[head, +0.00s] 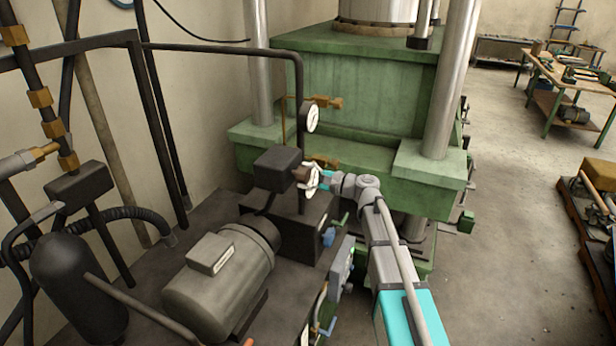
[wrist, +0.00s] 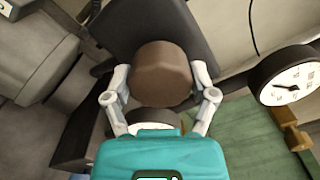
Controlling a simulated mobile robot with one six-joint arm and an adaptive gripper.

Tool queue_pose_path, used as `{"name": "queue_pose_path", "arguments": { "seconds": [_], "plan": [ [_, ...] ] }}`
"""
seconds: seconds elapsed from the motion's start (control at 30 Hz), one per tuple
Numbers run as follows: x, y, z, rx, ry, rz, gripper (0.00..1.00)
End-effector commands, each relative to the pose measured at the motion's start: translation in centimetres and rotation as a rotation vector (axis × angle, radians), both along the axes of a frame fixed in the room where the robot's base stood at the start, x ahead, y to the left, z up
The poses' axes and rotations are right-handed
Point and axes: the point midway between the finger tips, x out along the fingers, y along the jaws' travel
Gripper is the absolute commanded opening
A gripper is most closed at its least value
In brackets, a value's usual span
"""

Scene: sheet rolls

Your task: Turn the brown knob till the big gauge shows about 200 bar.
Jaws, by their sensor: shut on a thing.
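The brown knob (wrist: 161,73) sits on the front of a dark valve block (wrist: 150,22). My gripper (wrist: 160,78) has its two fingers on either side of the knob and is shut on it. In the head view my gripper (head: 312,178) reaches the knob (head: 301,173) from the right. A white-faced gauge (head: 312,118) stands on the pipe above the block. It also shows at the right in the wrist view (wrist: 290,82), with a dark needle; the scale is too small to read. A second gauge face (head: 313,178) is partly behind my gripper.
The dark block (head: 278,168) is mounted beside a grey motor (head: 225,275). The green press (head: 340,90) stands close behind my arm. A black pipe (head: 299,85) runs down to the gauges. Open floor (head: 520,230) lies to the right.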

Motion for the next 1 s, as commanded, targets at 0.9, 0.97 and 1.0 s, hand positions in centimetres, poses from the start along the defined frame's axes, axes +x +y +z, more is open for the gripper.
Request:
{"name": "queue_pose_path", "arguments": {
  "seconds": [0.9,0.97,1.0],
  "plan": [
    [-0.29,0.23,-0.10,0.096,0.276,0.010,0.26],
    [-0.30,0.24,-0.11,0.095,0.276,0.010,0.26],
    [-0.30,0.24,-0.11,0.094,0.276,0.010,0.79]
  ]
}}
